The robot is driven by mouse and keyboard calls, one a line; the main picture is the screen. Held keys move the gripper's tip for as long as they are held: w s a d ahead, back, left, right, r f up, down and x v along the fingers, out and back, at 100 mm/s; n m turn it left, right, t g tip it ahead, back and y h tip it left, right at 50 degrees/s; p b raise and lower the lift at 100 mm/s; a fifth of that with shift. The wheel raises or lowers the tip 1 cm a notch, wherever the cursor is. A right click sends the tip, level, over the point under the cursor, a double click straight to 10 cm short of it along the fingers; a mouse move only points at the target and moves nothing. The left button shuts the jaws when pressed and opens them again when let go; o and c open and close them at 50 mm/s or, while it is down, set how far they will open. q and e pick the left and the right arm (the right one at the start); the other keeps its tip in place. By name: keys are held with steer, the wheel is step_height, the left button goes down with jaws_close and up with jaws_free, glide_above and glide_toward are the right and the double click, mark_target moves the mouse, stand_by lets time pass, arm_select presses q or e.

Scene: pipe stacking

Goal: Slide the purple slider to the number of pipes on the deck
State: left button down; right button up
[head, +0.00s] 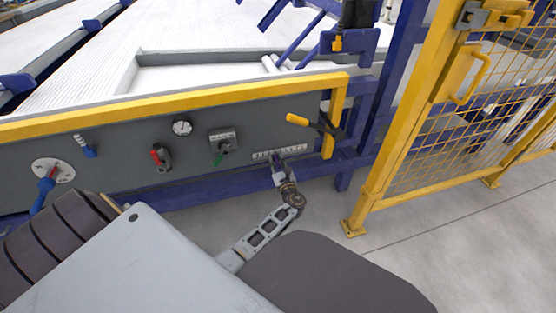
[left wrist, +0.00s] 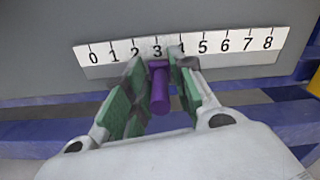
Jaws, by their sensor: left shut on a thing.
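The purple slider (left wrist: 160,92) is a small upright-looking peg on the white number scale (left wrist: 222,45), which runs from 0 to 8. It stands at about the 3 in the left wrist view. My left gripper (left wrist: 159,70) has its green-padded fingers on both sides of the slider and is shut on it. In the head view my left gripper (head: 277,158) is at the scale (head: 298,149) on the grey panel and hides the slider. Light pipes (head: 273,63) lie on the deck (head: 205,78) behind the panel; their number is hard to tell. My right gripper is out of view.
The grey panel (head: 105,150) also carries a gauge (head: 182,127), a red-handled valve (head: 158,156), a green-handled switch (head: 222,143) and a blue-handled dial (head: 48,180). A yellow-handled lever (head: 299,120) sticks out just above the scale. A yellow mesh fence (head: 375,195) stands right.

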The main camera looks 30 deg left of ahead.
arm_select(q)
steer(key=c, duration=1.5)
jaws_free()
steer(key=shift+o, duration=0.2)
steer(key=v, duration=0.7)
steer(key=shift+s, duration=0.2)
steer(key=shift+d, duration=0.15)
